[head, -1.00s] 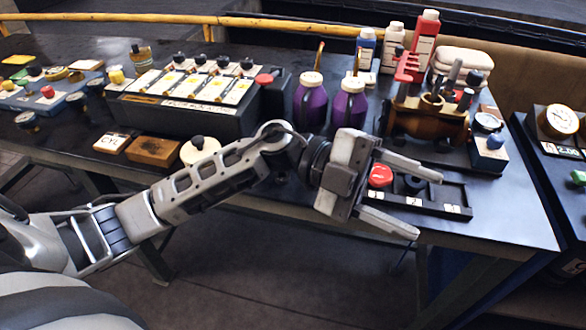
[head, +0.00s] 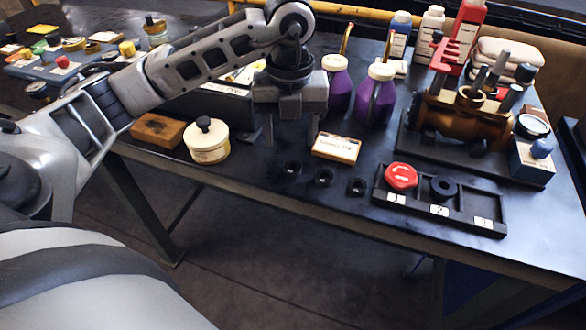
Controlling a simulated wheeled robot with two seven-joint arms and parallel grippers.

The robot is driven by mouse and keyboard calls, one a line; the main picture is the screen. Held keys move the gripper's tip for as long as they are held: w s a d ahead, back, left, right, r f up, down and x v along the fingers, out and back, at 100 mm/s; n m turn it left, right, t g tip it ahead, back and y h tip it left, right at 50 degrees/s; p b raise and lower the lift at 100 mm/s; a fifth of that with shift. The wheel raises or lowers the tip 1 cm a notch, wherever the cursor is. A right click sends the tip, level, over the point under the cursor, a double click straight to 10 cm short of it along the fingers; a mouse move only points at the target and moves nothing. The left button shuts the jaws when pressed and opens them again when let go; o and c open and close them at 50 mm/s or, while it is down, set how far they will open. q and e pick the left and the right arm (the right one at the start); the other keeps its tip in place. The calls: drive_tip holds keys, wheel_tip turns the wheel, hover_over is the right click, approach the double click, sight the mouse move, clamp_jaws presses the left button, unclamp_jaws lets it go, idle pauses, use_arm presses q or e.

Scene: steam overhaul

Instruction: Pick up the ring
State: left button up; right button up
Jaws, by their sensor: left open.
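Several small black rings lie on the dark table top in a row: a left one (head: 292,168), a middle one (head: 323,177) and a right one (head: 357,187). A larger black ring-like part (head: 443,187) sits in the black tray (head: 480,222), right of a red round part (head: 401,176). I cannot tell which one the task's ring is. My left gripper (head: 291,138) points down, open and empty, behind the left small ring and apart from it. My right gripper is not in view.
A labelled block (head: 337,148) stands just right of my left gripper. A cream round tin (head: 206,141) and a wooden block (head: 158,130) are left of it. Purple bottles (head: 376,97) stand behind. A brown valve body (head: 462,118) is at the right.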

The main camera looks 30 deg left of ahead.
sight(293, 162)
use_arm(q)
drive_tip(key=f, duration=0.5)
drive_tip(key=f+p, duration=0.1)
drive_tip(key=f, duration=0.1)
drive_tip(key=shift+d+f, duration=0.25)
drive_tip(key=shift+f, duration=0.05)
drive_tip(key=c, duration=1.1)
